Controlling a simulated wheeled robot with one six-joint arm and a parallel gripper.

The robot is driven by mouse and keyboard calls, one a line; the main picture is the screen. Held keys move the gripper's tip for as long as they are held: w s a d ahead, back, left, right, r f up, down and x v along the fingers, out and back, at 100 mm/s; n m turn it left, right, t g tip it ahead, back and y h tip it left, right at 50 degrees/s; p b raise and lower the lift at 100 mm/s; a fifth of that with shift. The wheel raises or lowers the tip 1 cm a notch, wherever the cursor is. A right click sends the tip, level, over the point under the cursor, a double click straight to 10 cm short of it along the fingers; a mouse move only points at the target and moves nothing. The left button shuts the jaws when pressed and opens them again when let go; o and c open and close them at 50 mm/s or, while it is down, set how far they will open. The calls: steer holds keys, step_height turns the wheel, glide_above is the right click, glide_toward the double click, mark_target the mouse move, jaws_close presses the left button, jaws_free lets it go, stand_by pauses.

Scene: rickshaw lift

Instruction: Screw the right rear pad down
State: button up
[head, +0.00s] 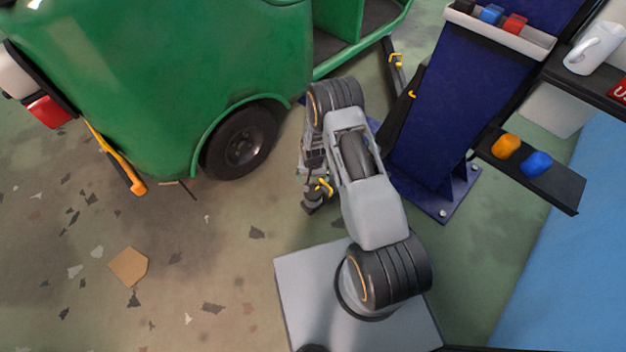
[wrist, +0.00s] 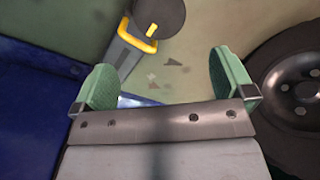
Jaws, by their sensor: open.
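The right rear pad (head: 313,200) is a dark round pad on a lift arm beside the rickshaw's rear wheel, with a yellow handle (head: 325,187) next to it. In the wrist view the pad (wrist: 160,15) is at the top edge, partly cut off, with its yellow handle (wrist: 138,36) just below it. My gripper (wrist: 165,82) is open and empty, its two green fingertips wide apart. The pad and handle lie beyond the fingertips, apart from them. In the head view my arm hides most of the gripper.
The green rickshaw (head: 190,60) stands at upper left; its rear wheel (head: 242,142) is close to my gripper's side. A blue lift post (head: 440,110) with a tool tray (head: 500,30) and shelf (head: 535,180) stands on the right. Cardboard (head: 128,267) and scraps lie on the floor at left.

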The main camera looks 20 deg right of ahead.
steer(key=shift+r, duration=0.7)
